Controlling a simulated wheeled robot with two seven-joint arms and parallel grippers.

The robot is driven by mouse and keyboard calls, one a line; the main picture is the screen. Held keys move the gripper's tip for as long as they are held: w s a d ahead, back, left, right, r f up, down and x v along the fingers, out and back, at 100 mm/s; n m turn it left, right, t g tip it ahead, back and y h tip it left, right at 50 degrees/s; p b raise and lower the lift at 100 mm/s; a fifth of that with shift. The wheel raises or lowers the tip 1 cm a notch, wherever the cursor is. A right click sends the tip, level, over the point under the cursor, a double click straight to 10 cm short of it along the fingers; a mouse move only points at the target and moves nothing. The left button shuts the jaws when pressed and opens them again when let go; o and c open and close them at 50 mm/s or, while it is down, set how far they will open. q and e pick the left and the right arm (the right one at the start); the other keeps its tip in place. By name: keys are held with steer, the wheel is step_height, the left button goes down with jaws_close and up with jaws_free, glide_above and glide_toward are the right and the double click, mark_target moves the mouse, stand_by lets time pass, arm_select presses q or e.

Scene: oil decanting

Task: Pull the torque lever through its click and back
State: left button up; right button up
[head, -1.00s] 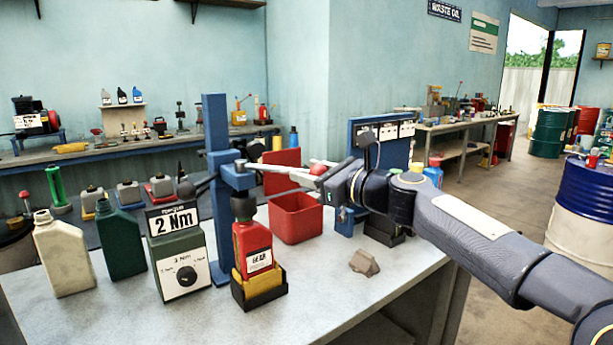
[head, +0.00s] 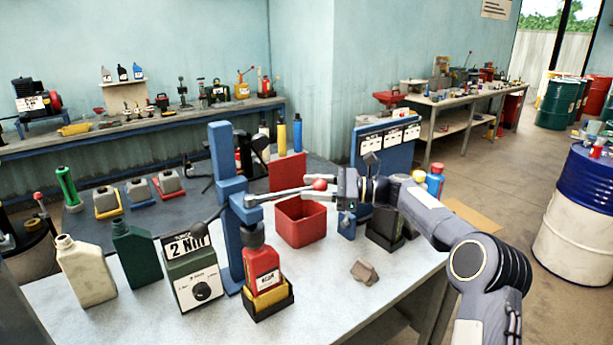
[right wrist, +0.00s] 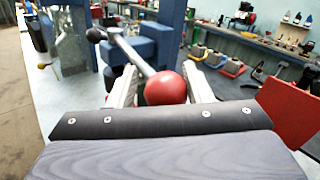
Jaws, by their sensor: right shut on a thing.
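The torque lever is a grey rod (head: 280,194) with a red ball knob (head: 319,184). It points right from a blue post (head: 225,160) standing on the pale bench. My right gripper (head: 325,193) is shut on the lever near its red knob. In the right wrist view the red knob (right wrist: 166,88) sits between the two pale fingers, and the rod runs away to the blue clamp (right wrist: 152,42). The exact contact is partly hidden. A green box (head: 195,277) labelled 2 Nm stands left of the post. My left gripper is not in view.
A red bottle in a yellow and black holder (head: 268,302) stands before the post. A red bin (head: 300,228) is below the lever. A cream bottle (head: 87,272) and a green bottle (head: 134,250) stand left. A grey-brown block (head: 365,271) lies on clear bench at right.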

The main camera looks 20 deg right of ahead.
steer(key=shift+w+a, duration=0.15)
steer(key=shift+w, duration=0.25)
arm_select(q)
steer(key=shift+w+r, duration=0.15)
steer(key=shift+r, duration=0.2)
arm_select(e)
steer(key=shift+a+f, duration=0.1)
steer(key=shift+a, duration=0.05)
steer(key=o, duration=1.1)
steer(key=shift+w+a, duration=0.1)
steer(key=shift+a, duration=0.1)
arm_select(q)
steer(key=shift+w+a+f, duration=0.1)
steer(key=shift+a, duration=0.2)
arm_select(e)
steer(key=shift+o, duration=0.2)
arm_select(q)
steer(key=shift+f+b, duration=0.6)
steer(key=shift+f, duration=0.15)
arm_select(e)
steer(key=v, duration=0.7)
steer(key=shift+d, duration=0.35)
